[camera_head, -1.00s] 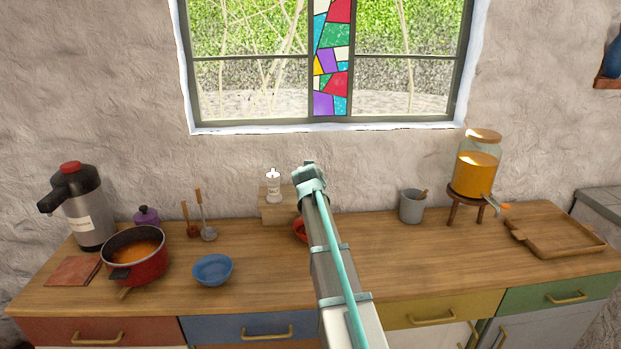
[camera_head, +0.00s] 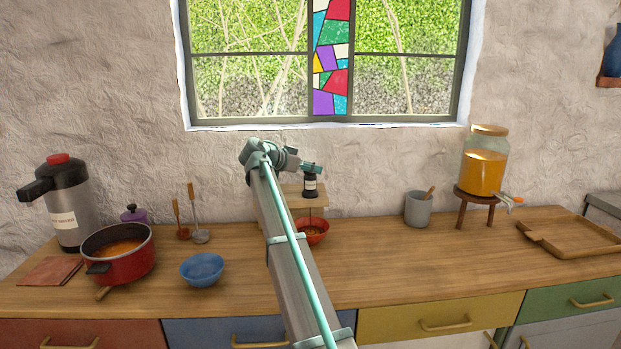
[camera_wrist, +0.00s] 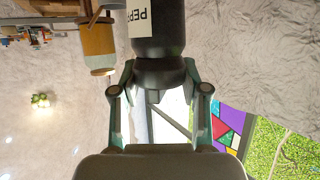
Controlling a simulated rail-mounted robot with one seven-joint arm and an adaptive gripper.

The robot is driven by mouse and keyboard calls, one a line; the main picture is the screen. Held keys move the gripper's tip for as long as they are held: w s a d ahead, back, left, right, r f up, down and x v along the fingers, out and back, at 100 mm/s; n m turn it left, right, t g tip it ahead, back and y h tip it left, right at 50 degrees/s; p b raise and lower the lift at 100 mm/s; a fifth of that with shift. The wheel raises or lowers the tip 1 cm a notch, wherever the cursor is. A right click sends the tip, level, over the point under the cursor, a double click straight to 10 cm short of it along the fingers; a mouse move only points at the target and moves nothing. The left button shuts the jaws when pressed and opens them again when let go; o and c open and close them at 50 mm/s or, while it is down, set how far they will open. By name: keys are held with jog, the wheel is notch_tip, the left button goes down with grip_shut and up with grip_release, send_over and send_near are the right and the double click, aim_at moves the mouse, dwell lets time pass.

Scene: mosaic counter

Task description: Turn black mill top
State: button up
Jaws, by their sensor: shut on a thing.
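The black mill (camera_head: 310,187), with a white label, hangs upright above the red bowl (camera_head: 321,238) in the head view. In the wrist view the black mill (camera_wrist: 158,38) shows part of a label reading "PEP". My gripper (camera_head: 312,169) is shut on the mill's top; in the wrist view the fingers of my gripper (camera_wrist: 160,76) sit on both sides of the dark top part. A thin dark line runs from under the mill down to the bowl. Something brownish lies in the bowl.
A wooden stand (camera_head: 291,188) is behind, partly hidden by my arm. The blue bowl (camera_head: 202,271) and red pot (camera_head: 121,265) are at left. A grey cup (camera_head: 418,210) and the juice jar (camera_head: 484,166) on a stool are at right.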

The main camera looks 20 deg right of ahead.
jog(key=shift+f+m+g+b, duration=0.1)
jog(key=shift+m+g+b, duration=0.5)
jog(key=shift+m+g, duration=0.7)
jog(key=o, duration=1.2)
jog(key=v, duration=1.2)
jog(key=shift+w+f, duration=0.1)
jog(key=shift+w, duration=0.05)
